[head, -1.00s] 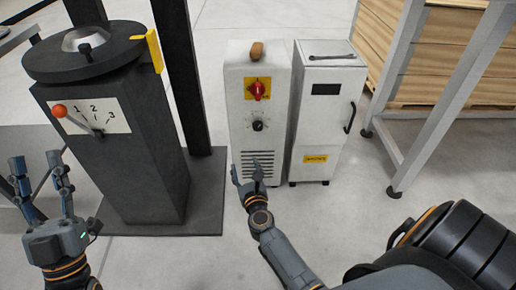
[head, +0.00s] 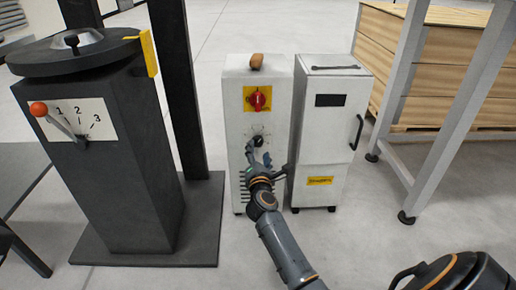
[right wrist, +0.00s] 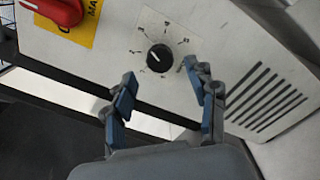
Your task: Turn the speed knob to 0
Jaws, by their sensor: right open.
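The speed knob (head: 258,140) is a small round black dial on the front of a white cabinet (head: 236,90). In the right wrist view the knob (right wrist: 159,58) sits on a pale scale plate (right wrist: 172,32) with small marks around it. A light pointer mark on it seems to face up-left; the figures are too small to read surely. My right gripper (head: 259,153) is open and empty, just in front of and below the knob. In the right wrist view its fingertips (right wrist: 159,72) stand either side of the knob, apparently not touching it. My left gripper is out of view.
A red switch (head: 257,99) on a yellow plate is above the knob, and vent slots (right wrist: 265,97) are below. A second white cabinet (head: 328,135) stands close at right. A dark pedestal (head: 128,165) with a red-ball lever (head: 38,109) stands left. A metal frame (head: 450,110) is at right.

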